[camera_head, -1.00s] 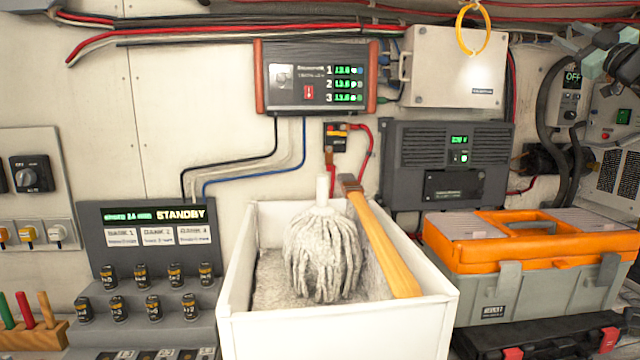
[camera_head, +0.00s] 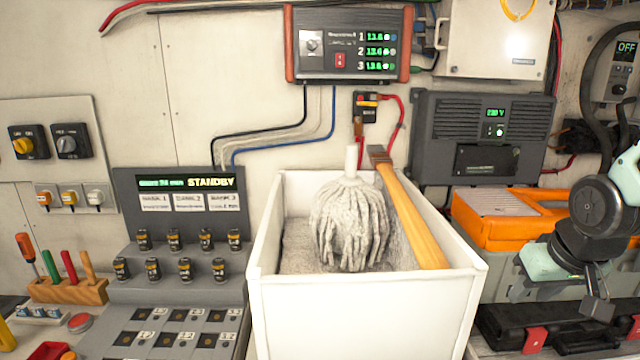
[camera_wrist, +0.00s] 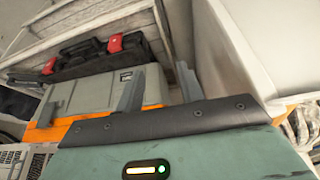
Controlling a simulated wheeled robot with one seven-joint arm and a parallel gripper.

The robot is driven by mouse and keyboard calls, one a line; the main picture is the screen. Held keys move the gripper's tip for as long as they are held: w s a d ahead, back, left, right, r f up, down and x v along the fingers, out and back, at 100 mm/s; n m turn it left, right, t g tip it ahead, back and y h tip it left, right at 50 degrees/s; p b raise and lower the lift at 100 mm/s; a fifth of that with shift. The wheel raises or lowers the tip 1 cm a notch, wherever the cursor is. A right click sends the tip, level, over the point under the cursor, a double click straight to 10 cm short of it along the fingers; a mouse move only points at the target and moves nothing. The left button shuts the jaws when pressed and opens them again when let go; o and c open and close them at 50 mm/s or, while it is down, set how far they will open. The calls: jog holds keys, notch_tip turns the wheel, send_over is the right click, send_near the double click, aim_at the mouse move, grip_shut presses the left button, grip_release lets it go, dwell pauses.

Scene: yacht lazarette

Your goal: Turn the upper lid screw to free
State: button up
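A cream wall box (camera_head: 490,40) at the top right of the head view has a small fitting on its left side and is cut by the top edge. I cannot make out a lid screw on it or elsewhere. My gripper (camera_wrist: 160,90) shows in the wrist view with its two grey fingers apart and nothing between them. The grey and orange toolbox (camera_wrist: 95,95) lies beyond the fingers. In the head view my arm is at the right, in front of the toolbox, well below the cream box.
A white bin (camera_head: 365,315) with a mop (camera_head: 350,220) and a wooden handle (camera_head: 412,220) stands in the middle. A black case (camera_head: 510,330) lies below the toolbox. A grey power unit (camera_head: 480,135) and a display panel (camera_head: 350,45) are on the wall. Cables run between them.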

jog(key=s+a+f+n+g+b, duration=0.2)
jog(key=s+a+f+n+b, duration=0.1)
jog(key=s+a, duration=0.7)
jog(key=s+a+f+n+g+y+b, duration=0.1)
jog(key=s+a+f+n+g+b, duration=0.1)
jog(key=s+a, duration=0.7)
notch_tip(320, 180, down, 2)
jog(key=a+n+b, duration=0.1)
jog(key=n, duration=0.2)
jog(key=shift+s+a+g+b, duration=0.3)
jog(key=shift+s+a+b, duration=0.05)
jog(key=shift+s+a, duration=0.05)
jog(key=shift+w, duration=0.1)
